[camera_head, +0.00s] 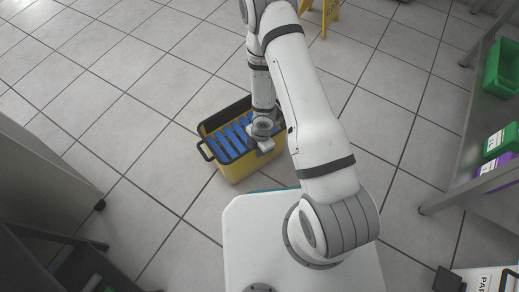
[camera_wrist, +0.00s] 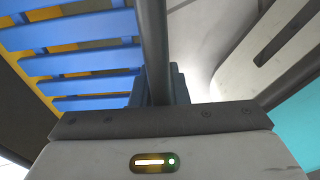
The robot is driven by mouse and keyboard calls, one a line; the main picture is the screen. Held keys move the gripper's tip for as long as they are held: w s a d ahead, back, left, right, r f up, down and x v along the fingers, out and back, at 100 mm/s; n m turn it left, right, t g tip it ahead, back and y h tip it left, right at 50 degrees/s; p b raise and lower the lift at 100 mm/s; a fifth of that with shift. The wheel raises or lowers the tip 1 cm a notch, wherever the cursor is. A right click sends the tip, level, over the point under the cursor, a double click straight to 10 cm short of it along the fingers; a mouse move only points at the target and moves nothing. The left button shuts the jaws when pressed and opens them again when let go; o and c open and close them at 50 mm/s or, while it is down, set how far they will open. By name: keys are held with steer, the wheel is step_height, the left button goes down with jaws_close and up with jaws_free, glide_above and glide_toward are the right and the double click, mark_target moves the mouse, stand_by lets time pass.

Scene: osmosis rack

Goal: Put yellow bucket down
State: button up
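The yellow bucket (camera_head: 238,172) is a box-shaped yellow container with a black rim and a black handle at its left end. Blue slats (camera_head: 230,139) fill it; they also show at the upper left of the wrist view (camera_wrist: 85,60). My gripper (camera_head: 264,143) is at the bucket's right end. In the wrist view, a dark bar, which looks like the bucket's handle (camera_wrist: 154,45), runs down between the fingers, and my gripper (camera_wrist: 160,88) looks shut on it. The bucket looks level. I cannot tell whether its bottom touches the floor.
Tiled floor is clear around the bucket, left and behind. A metal bench (camera_head: 455,165) with a green bin (camera_head: 503,68) stands at the right. A grey cabinet (camera_head: 40,190) is at the left. A yellow stand (camera_head: 325,14) is at the back.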

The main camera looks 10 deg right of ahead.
steer(key=o, duration=0.3)
steer(key=r+p, duration=0.4)
steer(key=r, duration=0.1)
steer(key=d+r+p, duration=0.1)
steer(key=r+p, duration=0.1)
steer(key=shift+w+r+p, duration=0.2)
steer(key=shift+r+p, duration=0.1)
steer(key=shift+r, duration=0.05)
